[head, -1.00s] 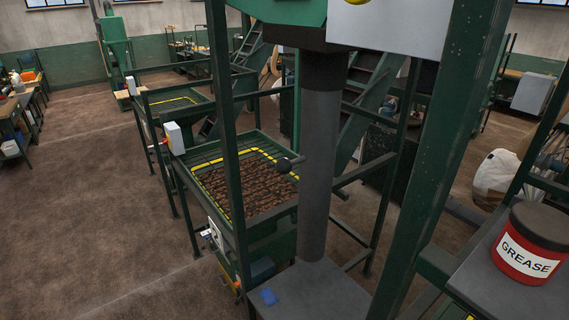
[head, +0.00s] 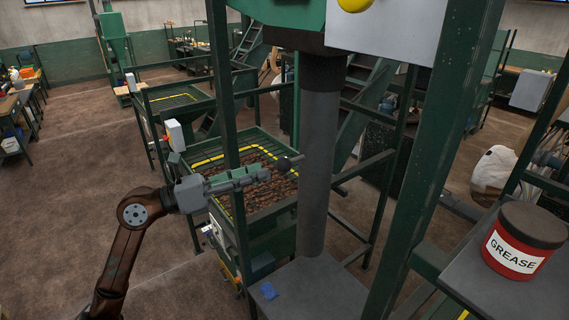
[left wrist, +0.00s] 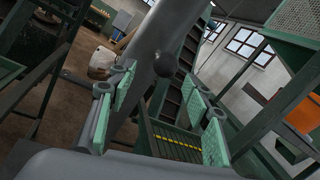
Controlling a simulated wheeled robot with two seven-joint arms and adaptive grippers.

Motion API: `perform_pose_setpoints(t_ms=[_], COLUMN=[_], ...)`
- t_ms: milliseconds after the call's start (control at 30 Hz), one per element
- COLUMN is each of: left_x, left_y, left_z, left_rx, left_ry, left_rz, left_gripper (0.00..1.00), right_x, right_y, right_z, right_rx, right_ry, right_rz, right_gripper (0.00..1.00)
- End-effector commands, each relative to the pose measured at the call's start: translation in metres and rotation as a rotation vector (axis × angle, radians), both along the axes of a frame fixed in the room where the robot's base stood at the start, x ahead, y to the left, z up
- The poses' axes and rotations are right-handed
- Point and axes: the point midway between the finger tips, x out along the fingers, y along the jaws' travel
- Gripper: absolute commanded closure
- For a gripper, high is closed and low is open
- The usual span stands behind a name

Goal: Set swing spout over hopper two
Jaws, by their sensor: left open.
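The swing spout (head: 319,165) is a grey upright tube hanging at the centre of the head view. A short handle with a dark ball knob (head: 284,164) sticks out on its left side. My left gripper (head: 266,175) is open and empty, just left of the knob. In the left wrist view the knob (left wrist: 165,64) appears beyond and between the spread green finger pads (left wrist: 165,100), against the spout (left wrist: 158,30). A hopper (head: 262,149) with brown lumps and a yellow rim line stands behind the gripper. Another hopper (head: 175,101) stands farther back. No hopper number is readable.
Green frame posts (head: 228,120) stand close to my left gripper, and a thick post (head: 437,130) stands right of the spout. A red grease tub (head: 517,247) sits on a bench at right. Floor at left is open.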

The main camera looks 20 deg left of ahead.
Motion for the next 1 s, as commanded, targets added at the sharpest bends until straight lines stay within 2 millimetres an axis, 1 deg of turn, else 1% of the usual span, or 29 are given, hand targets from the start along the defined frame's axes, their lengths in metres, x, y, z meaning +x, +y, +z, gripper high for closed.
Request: perform_pose_setpoints(t_ms=[33, 100, 167, 267, 500, 633, 800, 1000], left_x=[-0.007, -0.01, -0.01, -0.004, 0.02, 0.032, 0.038, 0.039], left_y=[-0.003, -0.005, -0.007, -0.015, -0.044, -0.055, -0.063, -0.064], left_z=[0.007, 0.01, 0.011, 0.012, 0.013, 0.012, 0.011, 0.01], left_rx=[0.073, 0.135, 0.162, 0.171, 0.166, 0.166, 0.166, 0.166], left_ry=[-0.033, -0.054, -0.063, -0.065, -0.064, -0.062, -0.064, -0.062], left_rz=[0.015, 0.03, 0.037, 0.039, 0.037, 0.038, 0.04, 0.039], left_gripper=[0.55, 0.55, 0.55, 0.55, 0.55, 0.55, 0.55, 0.55], right_x=[-0.001, -0.001, -0.001, 0.0, 0.002, 0.003, 0.003, 0.004], right_y=[0.0, 0.0, 0.0, 0.0, 0.001, 0.001, 0.003, 0.004], right_z=[0.0, 0.001, 0.002, 0.005, 0.016, 0.02, 0.022, 0.022], right_rx=[0.0, 0.0, 0.0, 0.0, 0.001, 0.002, 0.003, 0.004], right_ry=[0.001, 0.001, 0.001, 0.0, -0.003, -0.004, -0.005, -0.007], right_rz=[0.0, 0.0, 0.0, 0.0, -0.001, -0.001, -0.001, -0.002], right_gripper=[0.78, 0.78, 0.78, 0.78, 0.78, 0.78, 0.78, 0.78])
